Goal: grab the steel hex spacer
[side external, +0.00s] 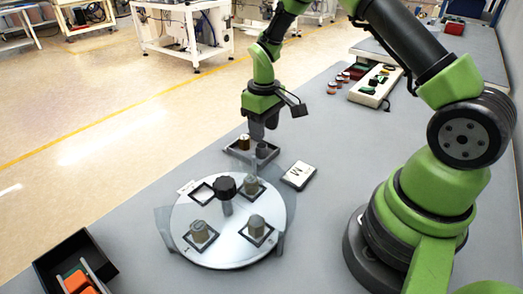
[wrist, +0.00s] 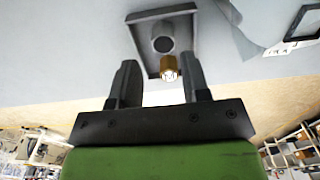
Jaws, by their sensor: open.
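A small tray (side external: 238,155) stands behind the round plate in the side view, and also shows in the wrist view (wrist: 138,47). It holds a brass-coloured part (side external: 244,142) and a dark grey part (side external: 262,149). In the wrist view the brass-coloured part (wrist: 168,68) is nearer the fingers and the grey part (wrist: 162,44) has a round dark top. The grey one may be the steel hex spacer; I cannot make out a hex shape. My gripper (side external: 257,138) is open and empty above the tray. Its fingers (wrist: 160,84) are apart, with nothing between them.
The round plate (side external: 228,252) has a black knob (side external: 225,187) and several square nests, some holding grey-brown parts. A card marked M (side external: 299,174) lies right of the tray. A black bin (side external: 75,265) with orange items is front left.

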